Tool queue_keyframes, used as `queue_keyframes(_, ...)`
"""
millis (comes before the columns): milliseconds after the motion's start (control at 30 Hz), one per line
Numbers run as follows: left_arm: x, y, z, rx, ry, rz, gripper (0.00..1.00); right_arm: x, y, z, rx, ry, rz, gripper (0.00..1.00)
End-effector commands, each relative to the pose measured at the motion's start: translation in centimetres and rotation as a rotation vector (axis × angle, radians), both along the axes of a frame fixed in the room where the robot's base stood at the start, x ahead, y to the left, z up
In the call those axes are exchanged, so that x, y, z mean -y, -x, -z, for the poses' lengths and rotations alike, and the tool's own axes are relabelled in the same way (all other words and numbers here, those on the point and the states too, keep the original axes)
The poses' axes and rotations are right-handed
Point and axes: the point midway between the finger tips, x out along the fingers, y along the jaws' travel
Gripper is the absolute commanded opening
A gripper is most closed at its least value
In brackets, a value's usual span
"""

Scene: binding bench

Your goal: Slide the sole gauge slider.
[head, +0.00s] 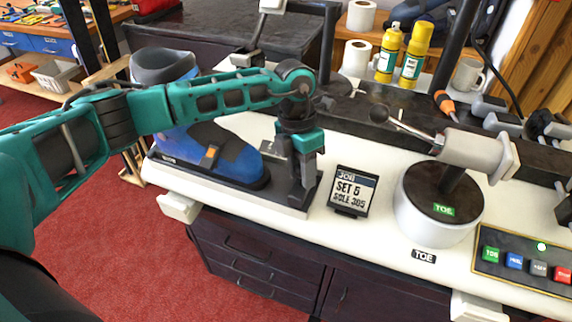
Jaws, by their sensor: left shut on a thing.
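My left gripper (306,176) points down at the gauge's right end, just past the boot's toe. It is shut on the upright grey slider there; the fingers and wrist hide most of the slider. A grey plate (274,149) shows just left of the fingers. Any scale marks on the gauge are too small or hidden to read. My right gripper is not in view.
A job card (352,191) reading "SET 5 SOLE 305" stands close right of the gauge. A white round TOE unit (438,216) with a lever and a button panel (525,262) are farther right. Yellow bottles (414,50) and a mug (467,74) stand behind.

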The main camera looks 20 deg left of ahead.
Motion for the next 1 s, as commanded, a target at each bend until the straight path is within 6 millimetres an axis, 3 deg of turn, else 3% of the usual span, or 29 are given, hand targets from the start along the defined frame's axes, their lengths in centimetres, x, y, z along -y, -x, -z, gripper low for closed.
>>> queue_keyframes(267, 0.8, 0.0, -0.2, 0.005, 0.016, 0.006, 0.00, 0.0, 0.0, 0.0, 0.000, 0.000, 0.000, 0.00)
queue_keyframes(300, 0.8, 0.0, -0.2, 0.006, 0.016, 0.006, 0.39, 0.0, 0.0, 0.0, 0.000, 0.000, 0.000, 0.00)
queue_keyframes(333, 0.8, 0.0, -0.2, 0.006, 0.016, 0.006, 0.42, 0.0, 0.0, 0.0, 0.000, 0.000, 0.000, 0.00)
queue_keyframes(700, 0.5, -0.1, -0.8, 0.006, 0.013, 0.004, 0.44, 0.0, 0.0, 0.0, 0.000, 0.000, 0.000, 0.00)
queue_keyframes(867, 0.1, -0.4, -3.3, 0.011, 0.013, 0.004, 0.44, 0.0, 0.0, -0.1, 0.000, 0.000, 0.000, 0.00)
queue_keyframes(1000, -0.5, -0.7, -6.5, 0.010, 0.012, 0.002, 0.44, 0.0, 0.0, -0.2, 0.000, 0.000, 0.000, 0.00)
